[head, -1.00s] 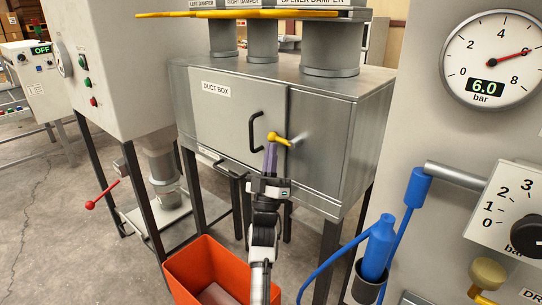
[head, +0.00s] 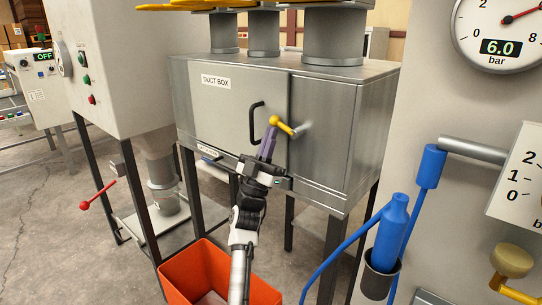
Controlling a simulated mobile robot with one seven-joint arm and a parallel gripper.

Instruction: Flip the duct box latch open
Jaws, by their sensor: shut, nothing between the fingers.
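The duct box (head: 222,105) is a grey metal cabinet with a labelled door and a black handle (head: 255,121). The yellow latch (head: 283,125) sits at the right edge of the door, with its knob end up and to the left and its other end lower right at the pivot. My gripper (head: 269,138) is in front of the door with its purple fingers pointing up. The fingers are shut and empty, with their tips at or just below the latch's knob. I cannot tell whether they touch it.
An orange bin (head: 215,275) stands on the floor below my arm. A blue hand tool (head: 391,226) in a holder and a pressure gauge (head: 503,33) are at the right. A red-knobbed lever (head: 97,196) sticks out at the left.

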